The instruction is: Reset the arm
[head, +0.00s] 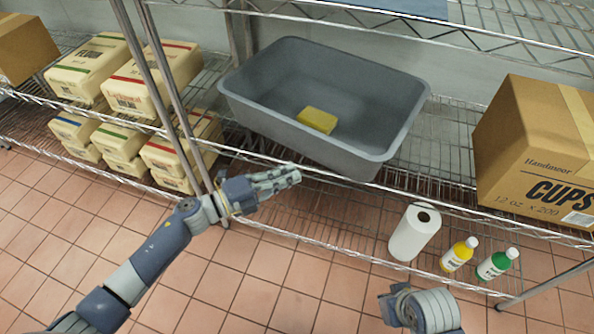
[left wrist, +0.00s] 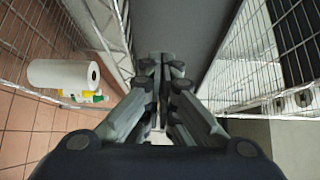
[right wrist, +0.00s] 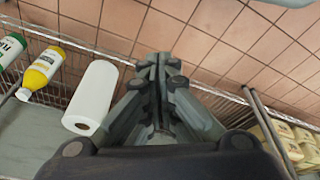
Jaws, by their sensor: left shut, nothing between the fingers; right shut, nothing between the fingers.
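My left gripper (head: 279,181) is in front of the upper shelf's front edge, just below and in front of the grey bin (head: 390,135). Its fingers are together with nothing between them, as the left wrist view (left wrist: 162,62) also shows. My right arm shows at the bottom right of the head view, its fingers not clearly seen there. In the right wrist view my right gripper (right wrist: 158,60) is shut and empty, with floor tiles and a shelf edge beyond it.
A yellow sponge (head: 317,120) lies in the bin. A cups carton (head: 540,150) is at the right, packaged bags (head: 155,80) at the left. Open tiled floor lies in front.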

